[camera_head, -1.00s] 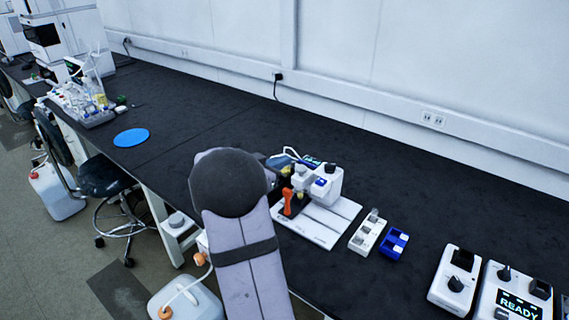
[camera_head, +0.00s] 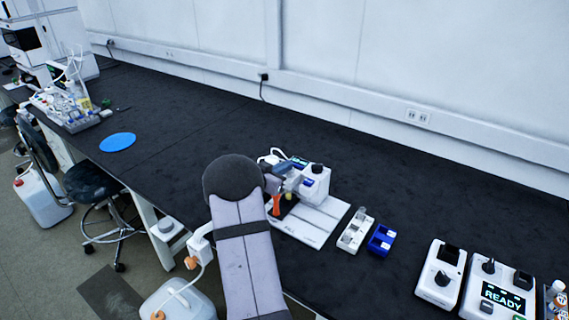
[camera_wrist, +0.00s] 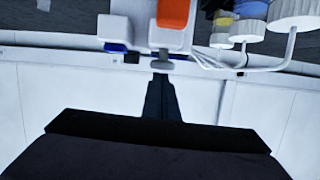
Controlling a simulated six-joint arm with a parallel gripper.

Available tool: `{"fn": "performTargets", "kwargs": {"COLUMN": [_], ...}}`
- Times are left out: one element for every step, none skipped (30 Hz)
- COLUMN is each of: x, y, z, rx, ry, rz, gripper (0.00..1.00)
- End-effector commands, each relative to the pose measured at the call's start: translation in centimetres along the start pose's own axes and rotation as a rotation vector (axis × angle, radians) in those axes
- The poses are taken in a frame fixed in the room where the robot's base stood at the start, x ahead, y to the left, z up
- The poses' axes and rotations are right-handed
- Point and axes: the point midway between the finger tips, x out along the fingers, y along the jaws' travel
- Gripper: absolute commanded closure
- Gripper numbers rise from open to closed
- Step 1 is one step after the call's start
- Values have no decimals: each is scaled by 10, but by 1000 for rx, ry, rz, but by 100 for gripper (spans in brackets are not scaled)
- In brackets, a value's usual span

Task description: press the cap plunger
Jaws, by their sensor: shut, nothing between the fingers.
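A white bench device (camera_head: 316,182) with a black knob on top stands on a white base plate (camera_head: 306,226). An orange lever (camera_head: 276,204) is at its left. I cannot tell for certain which part is the cap plunger. My gripper (camera_head: 291,184) is beside the upper left of the device and partly covers it. In the wrist view my gripper (camera_wrist: 160,80) is shut and empty, its dark fingers together. A pale block (camera_wrist: 168,37) of the device lies just beyond the fingertips, below the orange lever (camera_wrist: 173,12). I cannot tell whether they touch.
A small white holder (camera_head: 355,231) and a blue holder (camera_head: 381,240) stand to the right of the device. A console reading READY (camera_head: 502,299) is at the far right. A blue disc (camera_head: 117,142) lies at the left. The bench middle behind the device is clear.

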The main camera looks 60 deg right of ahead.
Motion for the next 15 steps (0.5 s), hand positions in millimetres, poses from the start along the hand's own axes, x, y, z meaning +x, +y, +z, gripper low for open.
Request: {"fn": "performTargets", "kwargs": {"x": [0,0,0,0,0,0,0,0,0,1,2,3,4,5,6], "y": [0,0,0,0,0,0,0,0,0,0,0,0,1,1,1], "z": [0,0,0,0,0,0,0,0,1,3,6,11,15,18,21], "rx": [0,0,0,0,0,0,0,0,0,-1,-2,-3,-3,-2,-1], "ry": [0,0,1,1,0,0,0,0,0,0,-1,-1,-1,-1,0], "rz": [0,0,-1,0,0,0,0,0,0,0,0,1,1,1,1], "gripper": [100,100,100,100,100,100,100,100,100,100,100,100,100,100,100]}}
